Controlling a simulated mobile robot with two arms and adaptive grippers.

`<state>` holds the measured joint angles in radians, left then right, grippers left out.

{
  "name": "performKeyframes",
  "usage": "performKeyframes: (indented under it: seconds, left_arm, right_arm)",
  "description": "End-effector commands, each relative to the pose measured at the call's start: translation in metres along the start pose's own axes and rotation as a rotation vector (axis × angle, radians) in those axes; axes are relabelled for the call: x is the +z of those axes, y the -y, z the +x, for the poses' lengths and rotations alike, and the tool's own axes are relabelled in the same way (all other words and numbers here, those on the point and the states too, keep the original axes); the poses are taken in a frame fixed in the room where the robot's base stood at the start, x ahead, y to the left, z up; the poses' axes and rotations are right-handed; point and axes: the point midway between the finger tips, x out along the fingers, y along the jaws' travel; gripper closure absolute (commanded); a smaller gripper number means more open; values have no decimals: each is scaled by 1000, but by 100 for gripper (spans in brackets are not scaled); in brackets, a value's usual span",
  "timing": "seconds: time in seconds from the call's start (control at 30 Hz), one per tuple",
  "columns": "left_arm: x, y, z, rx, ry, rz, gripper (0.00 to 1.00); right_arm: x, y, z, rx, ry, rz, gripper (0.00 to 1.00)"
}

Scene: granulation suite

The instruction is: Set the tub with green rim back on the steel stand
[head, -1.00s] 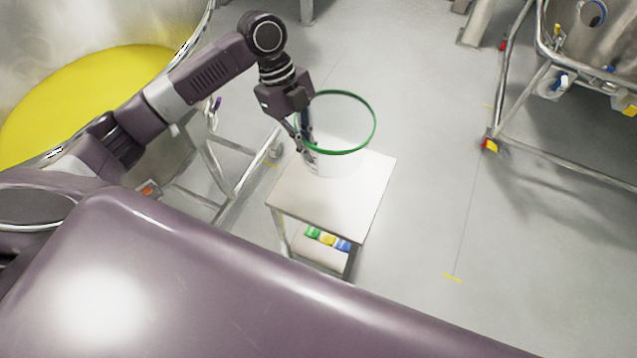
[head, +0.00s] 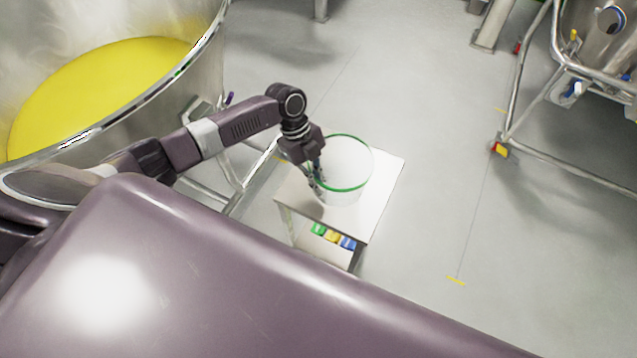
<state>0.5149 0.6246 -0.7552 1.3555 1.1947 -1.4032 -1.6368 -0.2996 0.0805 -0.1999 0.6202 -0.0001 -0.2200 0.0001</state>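The white tub with the green rim (head: 352,188) is upright over the top of the steel stand (head: 382,186), in the middle of the head view. Its base appears at or just above the stand's top; I cannot tell whether they touch. My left gripper (head: 317,178) is at the tub's left side, pointing down, with its fingers at the rim and wall. It appears shut on the tub's wall, though the fingertips are partly hidden. The tub looks empty. My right gripper is not in view.
Small green, yellow and blue items (head: 333,236) lie on the stand's lower shelf. A large steel vessel with yellow contents (head: 95,85) stands at the left. A steel-framed machine (head: 585,75) stands at the right. The floor between is clear.

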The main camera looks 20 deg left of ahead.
Motion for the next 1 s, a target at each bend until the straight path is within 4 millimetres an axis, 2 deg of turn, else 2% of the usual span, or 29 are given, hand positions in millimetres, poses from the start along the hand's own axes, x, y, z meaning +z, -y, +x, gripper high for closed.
performKeyframes:
  seconds: [0.2,0.4,0.73,0.87,1.0]
  left_arm:
    - [0,0,0,0,0,0,100]
    - [0,0,0,1,0,-1,78]
    - [0,0,-3,0,1,-1,78]
    - [0,1,-18,-2,1,0,78]
    - [1,1,-47,-3,2,1,78]
  right_arm:
    - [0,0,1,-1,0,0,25]
    - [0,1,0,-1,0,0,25]
    - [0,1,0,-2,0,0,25]
    - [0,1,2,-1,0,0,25]
    - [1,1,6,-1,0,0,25]
